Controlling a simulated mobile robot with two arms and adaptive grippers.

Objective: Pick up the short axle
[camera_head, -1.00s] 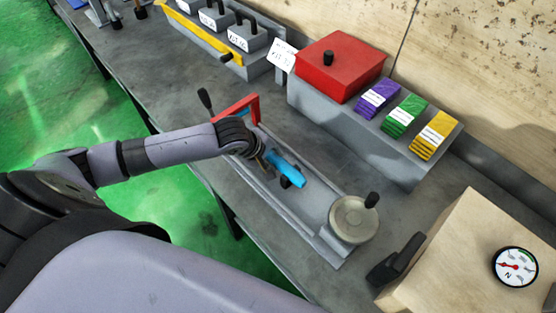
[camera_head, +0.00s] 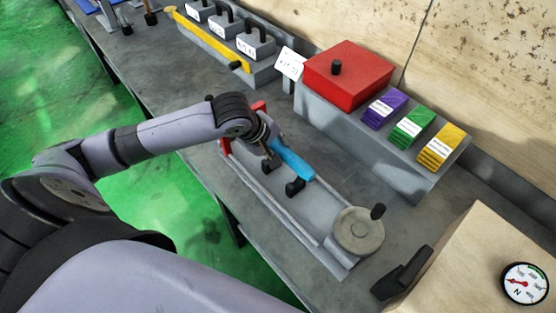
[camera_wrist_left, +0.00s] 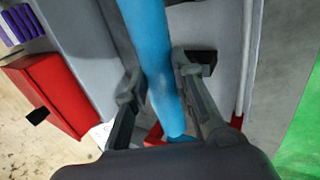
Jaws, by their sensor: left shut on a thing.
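The blue short axle (camera_head: 294,161) is held by my left gripper (camera_head: 270,150) above the grey bed of the grinder (camera_head: 315,212). In the left wrist view the blue axle (camera_wrist_left: 150,45) runs between the two fingers of my left gripper (camera_wrist_left: 157,82), which are closed against its sides. In the head view the gripper and wrist hide one end of the axle. Two black supports (camera_head: 295,187) stand on the bed below the axle. My right gripper is not in view.
The grinder has a round handwheel (camera_head: 358,231) at its near end and a red part (camera_head: 226,147) at its far end. Behind stand a red box (camera_head: 349,75) and purple, green and yellow stacks (camera_head: 441,148). A wooden box with a dial (camera_head: 525,284) is at right.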

